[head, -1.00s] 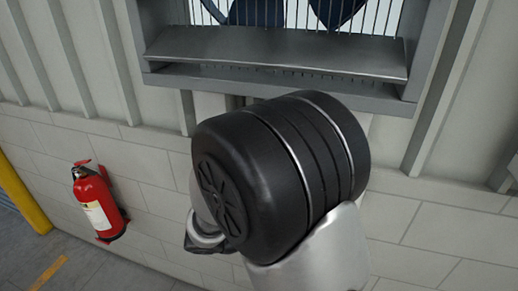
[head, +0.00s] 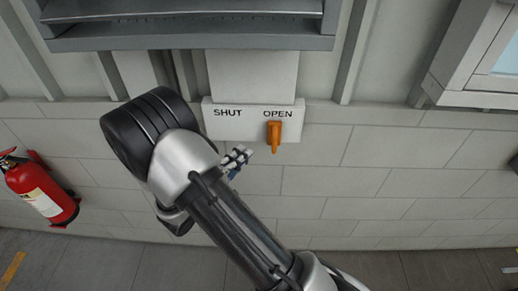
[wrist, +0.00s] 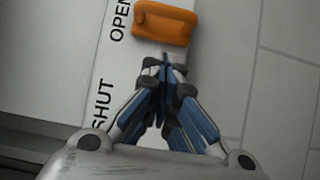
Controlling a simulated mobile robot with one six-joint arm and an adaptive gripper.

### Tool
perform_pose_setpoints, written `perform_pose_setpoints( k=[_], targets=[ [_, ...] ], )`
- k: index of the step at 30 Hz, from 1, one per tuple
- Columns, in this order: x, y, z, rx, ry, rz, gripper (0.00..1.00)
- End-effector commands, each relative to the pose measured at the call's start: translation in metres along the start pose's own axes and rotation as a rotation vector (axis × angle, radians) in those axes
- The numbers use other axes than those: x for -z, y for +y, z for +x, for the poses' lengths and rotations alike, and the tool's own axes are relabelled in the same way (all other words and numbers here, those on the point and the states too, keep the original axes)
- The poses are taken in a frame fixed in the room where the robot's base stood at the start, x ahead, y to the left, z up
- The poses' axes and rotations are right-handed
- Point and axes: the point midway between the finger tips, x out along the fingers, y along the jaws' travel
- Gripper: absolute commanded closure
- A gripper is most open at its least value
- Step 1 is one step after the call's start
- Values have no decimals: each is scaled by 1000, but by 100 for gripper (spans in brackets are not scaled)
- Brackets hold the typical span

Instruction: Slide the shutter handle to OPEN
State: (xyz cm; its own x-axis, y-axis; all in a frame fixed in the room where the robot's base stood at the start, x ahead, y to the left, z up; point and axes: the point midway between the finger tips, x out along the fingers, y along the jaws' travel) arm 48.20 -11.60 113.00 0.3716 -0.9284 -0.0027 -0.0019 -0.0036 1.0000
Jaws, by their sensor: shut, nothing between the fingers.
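The orange shutter handle (head: 275,134) hangs below the word OPEN at the right end of the white label plate (head: 246,121). SHUT is printed at the plate's left end. The handle also shows at the top of the wrist view (wrist: 164,23). My gripper (head: 243,152) is just left of the handle in the head view. In the wrist view my gripper (wrist: 165,62) has its blue fingers together, with nothing between them. The tips point at the handle's SHUT-facing side, very close to it. Whether they touch it I cannot tell.
The grey shutter frame (head: 190,40) juts out above the plate. A red fire extinguisher (head: 40,190) is on the wall at the left. A window frame (head: 475,65) is at the upper right. The block wall right of the handle is clear.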

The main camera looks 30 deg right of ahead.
Motion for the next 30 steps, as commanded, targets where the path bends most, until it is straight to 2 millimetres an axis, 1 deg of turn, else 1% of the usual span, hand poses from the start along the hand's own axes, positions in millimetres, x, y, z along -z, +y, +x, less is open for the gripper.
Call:
perform_pose_setpoints(
  k=[1,3,6,9,14,25,30],
  targets=[
    [-1,0,12,0,-6,1,100],
    [-2,0,25,0,-5,0,100],
    [-14,0,35,0,-3,-3,100],
    [-22,0,43,0,-2,-3,100],
    [-28,0,48,0,-1,0,100],
    [-30,0,50,0,-1,0,100],
    [-43,-2,60,0,-4,-1,100]
  ],
)
